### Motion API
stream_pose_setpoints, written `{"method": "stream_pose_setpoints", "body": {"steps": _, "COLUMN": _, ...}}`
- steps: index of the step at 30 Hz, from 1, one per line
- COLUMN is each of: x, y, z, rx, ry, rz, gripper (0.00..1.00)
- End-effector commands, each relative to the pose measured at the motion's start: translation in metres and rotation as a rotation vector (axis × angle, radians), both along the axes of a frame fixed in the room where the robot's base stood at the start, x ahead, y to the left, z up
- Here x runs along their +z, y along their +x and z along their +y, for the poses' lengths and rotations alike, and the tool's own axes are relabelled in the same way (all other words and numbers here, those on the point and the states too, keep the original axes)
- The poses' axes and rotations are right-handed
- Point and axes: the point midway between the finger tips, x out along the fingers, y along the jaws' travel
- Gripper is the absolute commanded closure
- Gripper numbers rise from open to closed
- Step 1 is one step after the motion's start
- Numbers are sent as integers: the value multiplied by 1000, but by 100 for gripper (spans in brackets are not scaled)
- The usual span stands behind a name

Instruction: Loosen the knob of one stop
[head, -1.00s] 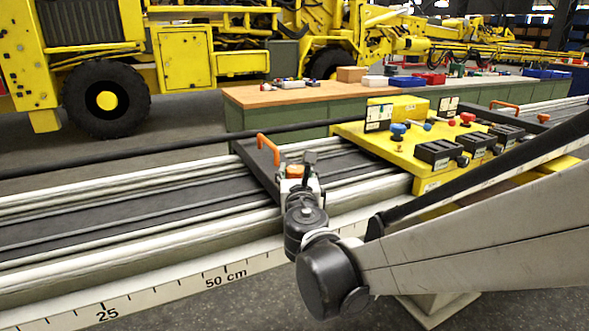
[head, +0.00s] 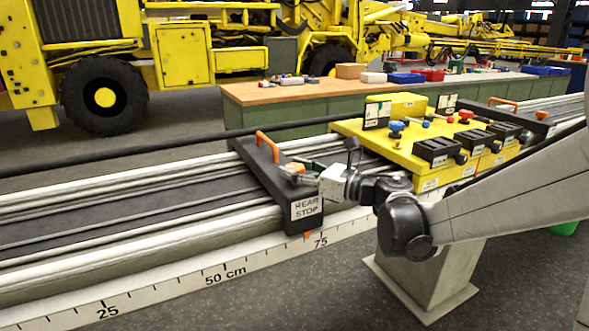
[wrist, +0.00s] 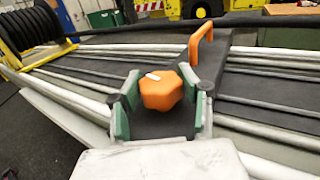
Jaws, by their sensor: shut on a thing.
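The rear stop (head: 270,185) is a black crossbar labelled "REAR STOP", lying across the rails. It has an orange arched handle (head: 267,144) at its far end and an orange lobed knob (head: 294,168) near its front end. In the wrist view the orange knob (wrist: 161,91), with a white mark on top, sits between the green-padded fingers. My gripper (head: 304,172) is shut on this knob, reaching in from the right in the head view. A second black stop (head: 520,117) with an orange handle stands at the far right, beyond the yellow carriage.
A yellow carriage (head: 430,178) with black blocks and coloured knobs sits on the rails close to the right of the rear stop. A centimetre scale (head: 190,284) runs along the front edge. A workbench (head: 290,93) stands behind. The rails left of the stop are clear.

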Motion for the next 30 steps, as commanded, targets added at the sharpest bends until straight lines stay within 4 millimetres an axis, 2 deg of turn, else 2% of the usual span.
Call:
{"method": "stream_pose_setpoints", "body": {"steps": 18, "x": 1, "y": 2, "z": 0, "rx": 586, "ry": 0, "rz": 0, "gripper": 90}}
{"method": "stream_pose_setpoints", "body": {"steps": 30, "x": 1, "y": 1, "z": 1, "rx": 882, "ry": 0, "rz": 0, "gripper": 90}}
